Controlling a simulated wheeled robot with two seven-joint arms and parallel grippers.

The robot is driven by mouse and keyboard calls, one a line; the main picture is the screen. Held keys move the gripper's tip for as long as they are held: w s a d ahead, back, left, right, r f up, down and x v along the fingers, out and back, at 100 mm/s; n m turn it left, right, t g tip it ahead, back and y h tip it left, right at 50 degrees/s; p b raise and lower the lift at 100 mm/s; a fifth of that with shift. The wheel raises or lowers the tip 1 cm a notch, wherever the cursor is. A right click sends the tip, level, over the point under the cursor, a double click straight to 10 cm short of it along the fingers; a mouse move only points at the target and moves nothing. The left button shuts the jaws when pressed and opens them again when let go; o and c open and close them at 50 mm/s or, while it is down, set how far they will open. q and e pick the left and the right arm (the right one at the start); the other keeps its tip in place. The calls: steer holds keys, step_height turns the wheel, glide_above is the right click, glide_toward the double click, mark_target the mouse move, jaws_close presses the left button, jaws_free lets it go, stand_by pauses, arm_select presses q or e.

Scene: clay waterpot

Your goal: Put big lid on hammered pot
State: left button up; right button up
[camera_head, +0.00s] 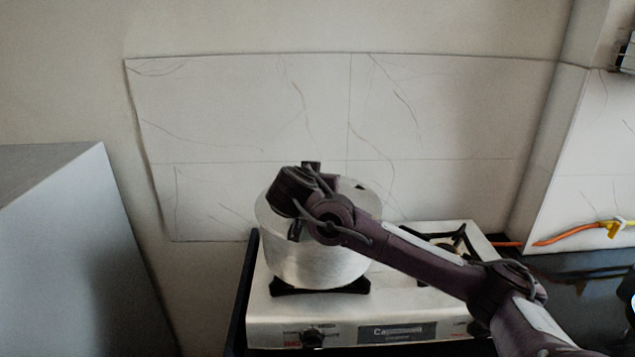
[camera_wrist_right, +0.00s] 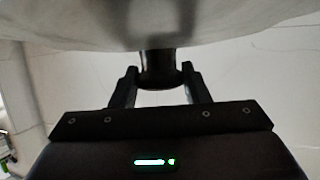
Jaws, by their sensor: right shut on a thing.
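The hammered pot (camera_head: 318,264) is a silver metal pot on the left burner of the stove. The big lid (camera_head: 362,196) is a pale metal disc at the pot's mouth, mostly hidden by my right arm. Whether it rests on the rim or hovers just above cannot be told. In the wrist view the lid's underlit grey face (camera_wrist_right: 150,22) fills the top. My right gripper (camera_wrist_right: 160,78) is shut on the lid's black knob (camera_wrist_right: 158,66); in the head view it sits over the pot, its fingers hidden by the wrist. My left gripper is not in view.
The white stove (camera_head: 285,315) has a second burner (camera_head: 448,243) at right, partly behind my arm. A grey cabinet (camera_head: 60,250) stands at left. A tiled wall (camera_head: 240,110) rises close behind the stove. An orange hose (camera_head: 570,235) lies at right.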

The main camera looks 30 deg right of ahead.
steer(key=shift+a+f+b, duration=0.1)
steer(key=shift+f+b, duration=0.2)
steer(key=shift+f, duration=0.05)
stand_by(0.5)
steer(key=o, duration=1.3)
steer(key=shift+r, duration=0.15)
steer(key=b+v, duration=0.2)
steer(key=v, duration=0.5)
steer(key=shift+b, duration=0.3)
steer(key=shift+s+a+r, duration=0.15)
steer(key=shift+s+a, duration=0.05)
steer(key=shift+s, duration=0.1)
